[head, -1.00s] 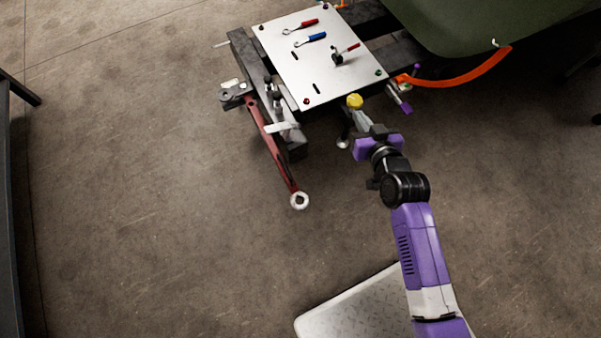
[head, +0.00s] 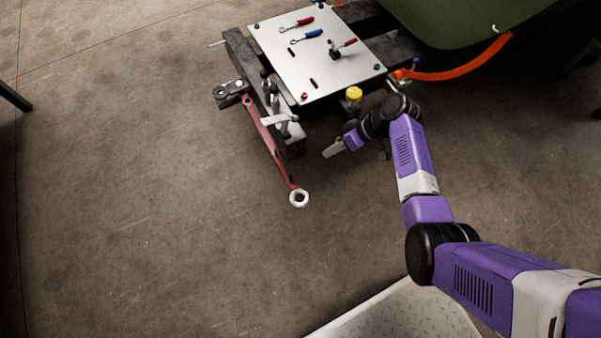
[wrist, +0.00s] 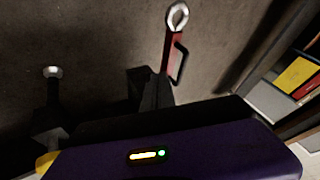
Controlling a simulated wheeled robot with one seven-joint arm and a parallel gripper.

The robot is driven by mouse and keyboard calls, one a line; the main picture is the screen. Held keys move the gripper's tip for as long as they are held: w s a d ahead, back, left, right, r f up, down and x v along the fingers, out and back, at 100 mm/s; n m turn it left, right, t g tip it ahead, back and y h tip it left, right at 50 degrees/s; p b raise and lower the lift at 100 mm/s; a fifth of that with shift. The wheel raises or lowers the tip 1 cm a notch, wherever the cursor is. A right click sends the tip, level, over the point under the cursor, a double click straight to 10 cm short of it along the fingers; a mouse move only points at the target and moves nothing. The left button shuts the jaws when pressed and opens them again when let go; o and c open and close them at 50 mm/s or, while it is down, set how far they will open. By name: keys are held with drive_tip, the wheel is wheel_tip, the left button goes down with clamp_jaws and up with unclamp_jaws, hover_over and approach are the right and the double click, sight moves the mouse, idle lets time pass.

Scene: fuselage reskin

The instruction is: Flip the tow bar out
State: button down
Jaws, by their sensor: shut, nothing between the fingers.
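The red tow bar (head: 270,144) extends down and right from a dark hinge bracket (head: 232,93) at the cart's left side in the head view. Its ring end (head: 298,198) is over the bare floor. In the wrist view the ring end (wrist: 177,16) and part of the red bar (wrist: 172,50) show at the top, with a dark loop handle beside it. My gripper (head: 333,149) is shut and empty, to the right of the bar and apart from it, pointing left. In the wrist view its dark fingers (wrist: 152,92) show below the bar.
The cart's light top plate (head: 317,57) carries red and blue wrenches. A yellow knob (head: 354,94) stands at its front edge, and an orange curved tube (head: 460,74) runs to the right. A green body (head: 465,20) is at upper right.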

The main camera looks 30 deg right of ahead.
drive_tip(key=shift+s+a+n, duration=0.15)
drive_tip(key=shift+s+n, duration=0.1)
drive_tip(key=shift+n, duration=0.05)
drive_tip(key=w+a+f+b, duration=0.2)
drive_tip(key=a+f+b, duration=0.3)
drive_tip(key=a+f, duration=0.3)
drive_tip(key=shift+a, duration=0.65)
drive_tip(key=shift+a, duration=0.1)
